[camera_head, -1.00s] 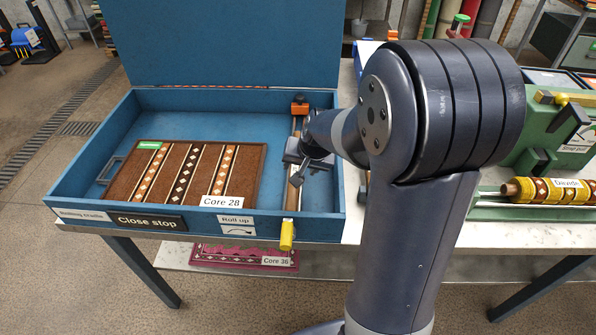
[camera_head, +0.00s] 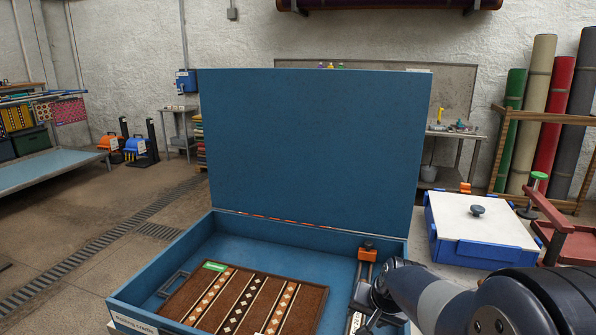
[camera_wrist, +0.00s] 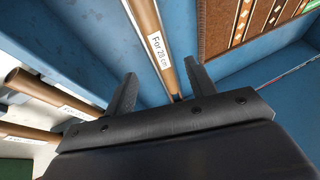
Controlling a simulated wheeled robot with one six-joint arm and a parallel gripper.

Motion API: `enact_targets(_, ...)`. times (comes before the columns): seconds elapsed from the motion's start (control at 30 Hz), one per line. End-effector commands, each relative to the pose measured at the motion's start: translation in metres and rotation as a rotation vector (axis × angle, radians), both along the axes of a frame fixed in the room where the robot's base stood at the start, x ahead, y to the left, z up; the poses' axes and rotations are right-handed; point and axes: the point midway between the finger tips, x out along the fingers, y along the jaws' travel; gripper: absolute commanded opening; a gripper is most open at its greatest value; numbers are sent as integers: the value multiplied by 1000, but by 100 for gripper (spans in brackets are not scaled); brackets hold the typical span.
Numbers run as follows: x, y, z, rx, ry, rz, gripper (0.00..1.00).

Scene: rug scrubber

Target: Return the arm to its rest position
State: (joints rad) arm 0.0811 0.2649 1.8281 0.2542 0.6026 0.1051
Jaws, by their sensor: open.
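My arm (camera_head: 440,300) reaches in from the lower right of the head view, over the right side of an open blue box (camera_head: 225,235). My gripper (camera_wrist: 160,78) is open in the wrist view, with its two dark fingers apart. A brown tube labelled "For 28 cm" (camera_wrist: 148,20) runs into the gap between the fingers; I cannot tell whether they touch it. In the head view the gripper is partly seen beside an orange-topped clamp (camera_head: 367,251).
A patterned brown rug (camera_head: 210,308) lies in the box, whose tall lid (camera_head: 315,150) stands upright behind. A white-topped blue case (camera_head: 480,222) stands to the right, near a red frame (camera_head: 568,240). More tubes (camera_wrist: 40,95) lie at left in the wrist view.

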Motion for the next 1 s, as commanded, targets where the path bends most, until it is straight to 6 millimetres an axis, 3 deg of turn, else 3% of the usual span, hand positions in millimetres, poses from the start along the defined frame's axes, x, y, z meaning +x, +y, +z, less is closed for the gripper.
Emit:
enact_targets(0.67,42,8,-93,2,19,0,53)
enact_targets(1.0,43,7,-68,1,15,-1,53)
